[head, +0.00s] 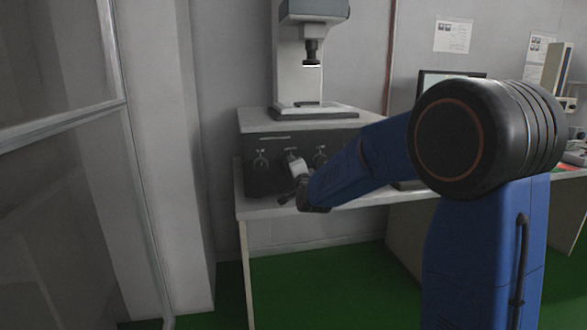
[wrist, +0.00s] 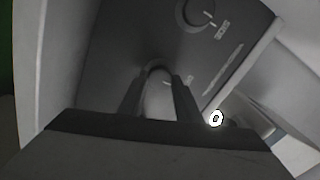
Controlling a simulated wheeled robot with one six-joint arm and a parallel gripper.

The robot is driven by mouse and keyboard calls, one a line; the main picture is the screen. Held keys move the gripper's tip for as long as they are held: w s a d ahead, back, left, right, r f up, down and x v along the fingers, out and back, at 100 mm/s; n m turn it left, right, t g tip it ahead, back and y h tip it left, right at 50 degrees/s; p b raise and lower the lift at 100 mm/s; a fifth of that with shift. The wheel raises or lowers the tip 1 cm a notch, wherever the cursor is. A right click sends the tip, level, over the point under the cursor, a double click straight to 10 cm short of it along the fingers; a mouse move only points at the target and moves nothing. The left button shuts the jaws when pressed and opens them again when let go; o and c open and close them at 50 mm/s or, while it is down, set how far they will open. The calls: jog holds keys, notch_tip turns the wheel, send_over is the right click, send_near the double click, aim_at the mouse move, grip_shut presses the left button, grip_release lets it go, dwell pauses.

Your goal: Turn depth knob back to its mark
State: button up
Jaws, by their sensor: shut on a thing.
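A dark control box (head: 275,175) under the bench instrument carries a row of knobs on its front. In the wrist view my gripper (wrist: 158,80) is shut on the sides of a rounded knob (wrist: 157,98), one finger on each side. A small pale mark and label show on the panel beside this knob, too small to read. I cannot tell from lettering that it is the depth knob. In the head view my gripper (head: 296,168) is at the middle of the panel and covers the knob there.
Another knob (wrist: 196,12) with a pale mark and label is near the held one. In the head view a left knob (head: 260,160) and a right knob (head: 320,157) flank my gripper closely. The instrument (head: 297,70) stands on top of the box. A glass-panelled frame (head: 60,130) is at left.

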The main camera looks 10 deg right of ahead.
jog(key=shift+m, duration=0.6)
jog(key=o, duration=1.1)
jog(key=shift+c, duration=0.2)
jog(key=shift+s, duration=0.1)
jog(key=s, duration=1.7)
jog(key=shift+s, duration=0.15)
